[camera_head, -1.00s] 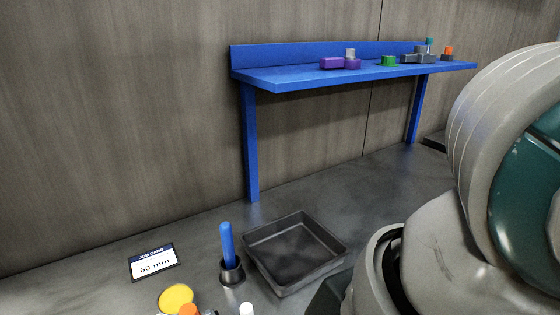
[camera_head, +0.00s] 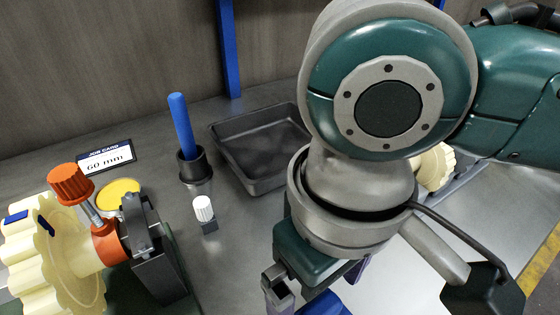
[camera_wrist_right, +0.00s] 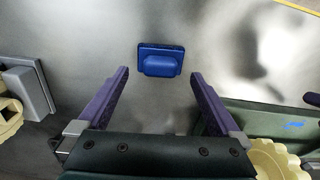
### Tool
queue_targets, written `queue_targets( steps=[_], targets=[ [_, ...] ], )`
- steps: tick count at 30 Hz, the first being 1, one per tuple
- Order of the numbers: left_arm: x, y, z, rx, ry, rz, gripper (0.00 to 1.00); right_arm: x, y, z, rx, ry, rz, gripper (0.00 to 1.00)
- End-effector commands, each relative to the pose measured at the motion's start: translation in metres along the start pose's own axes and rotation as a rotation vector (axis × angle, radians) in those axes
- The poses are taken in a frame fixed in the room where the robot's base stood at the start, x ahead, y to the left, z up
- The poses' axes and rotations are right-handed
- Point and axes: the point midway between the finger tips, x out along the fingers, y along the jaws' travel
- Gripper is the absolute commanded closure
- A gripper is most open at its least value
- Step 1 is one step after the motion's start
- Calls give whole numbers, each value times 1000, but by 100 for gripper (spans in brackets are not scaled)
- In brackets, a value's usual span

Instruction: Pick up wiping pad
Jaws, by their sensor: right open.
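The wiping pad looks to be the blue block with a raised grip (camera_wrist_right: 160,62), lying on the grey surface at the upper middle of the right wrist view. In the head view a blue piece (camera_head: 325,304), probably the same pad, shows at the bottom edge, mostly hidden by my right arm. My right gripper (camera_wrist_right: 160,76) is open, with its two purple fingers spread and nothing between them. The pad lies ahead of the fingertips, roughly centred on the gap. My left gripper is in neither view.
A cream scalloped wheel with an orange knob (camera_head: 55,255) stands at left. A black tray (camera_head: 255,150), a blue-handled tool in a black cup (camera_head: 184,135), a white-capped piece (camera_head: 204,212) and a job card (camera_head: 107,158) share the bench. Surface around the pad is clear.

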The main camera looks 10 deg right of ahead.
Motion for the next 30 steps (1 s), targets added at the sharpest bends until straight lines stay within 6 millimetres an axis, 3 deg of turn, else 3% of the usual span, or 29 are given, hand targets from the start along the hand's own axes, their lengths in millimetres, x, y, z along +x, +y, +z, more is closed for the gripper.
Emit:
queue_targets(
  steps=[3,6,14,30],
  targets=[
    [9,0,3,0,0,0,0,23,0,2,1,-2,1,0],
    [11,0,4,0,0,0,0,33,0,2,1,1,1,0],
    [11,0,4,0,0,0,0,35,0,2,0,2,1,0],
    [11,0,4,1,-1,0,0,34,0,2,0,2,0,58]
  ],
)
